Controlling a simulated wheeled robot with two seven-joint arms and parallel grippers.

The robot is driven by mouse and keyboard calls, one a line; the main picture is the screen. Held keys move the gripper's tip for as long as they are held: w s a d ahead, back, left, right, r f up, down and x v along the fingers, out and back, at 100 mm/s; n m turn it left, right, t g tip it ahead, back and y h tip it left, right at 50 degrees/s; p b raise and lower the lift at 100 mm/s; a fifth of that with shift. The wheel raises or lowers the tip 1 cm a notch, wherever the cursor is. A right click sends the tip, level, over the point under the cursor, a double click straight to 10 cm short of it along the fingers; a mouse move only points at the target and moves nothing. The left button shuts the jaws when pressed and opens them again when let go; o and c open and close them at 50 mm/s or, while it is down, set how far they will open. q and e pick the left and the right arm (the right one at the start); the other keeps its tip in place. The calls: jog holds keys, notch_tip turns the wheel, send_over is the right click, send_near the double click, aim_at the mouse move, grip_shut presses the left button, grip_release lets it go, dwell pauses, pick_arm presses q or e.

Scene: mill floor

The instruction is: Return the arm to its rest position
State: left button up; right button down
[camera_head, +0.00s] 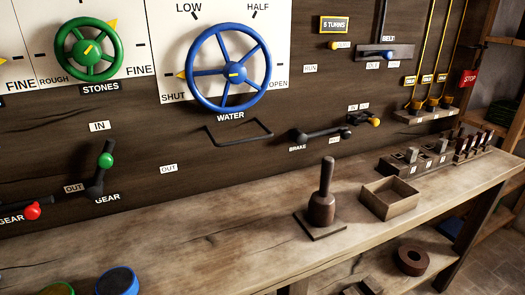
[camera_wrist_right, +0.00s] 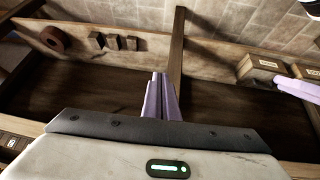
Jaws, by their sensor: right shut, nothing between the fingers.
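My right gripper (camera_wrist_right: 162,97) shows in the right wrist view with its lilac fingers together and nothing between them. It points over dark wooden boards, apart from the things around it. Similar lilac fingers (camera_wrist_right: 297,89) enter at the right edge of that view. They look like my left gripper, but their tips and gap are not clear. Neither gripper shows in the head view.
In the head view, a wooden bench (camera_head: 230,225) carries a mallet-like tool (camera_head: 322,205), an open box (camera_head: 390,197) and a lever block (camera_head: 425,157). A blue wheel (camera_head: 229,71) and levers project from the wall. The bench's middle is clear. Labelled boxes (camera_wrist_right: 262,64) show in the wrist view.

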jog(key=s+f+m+g+h, duration=0.1)
jog(key=s+f+m+g, duration=0.15)
jog(key=s, duration=0.65)
jog(key=w+a+f+t+y, duration=0.1)
jog(key=w+a+f+t, duration=0.1)
jog(key=f, duration=0.3)
jog(key=w+a+f+t, duration=0.2)
jog(key=f, duration=0.4)
jog(key=shift+w+a+t+y, duration=0.2)
jog(key=shift+a+t+y, duration=0.15)
jog(key=shift+a+y, duration=0.05)
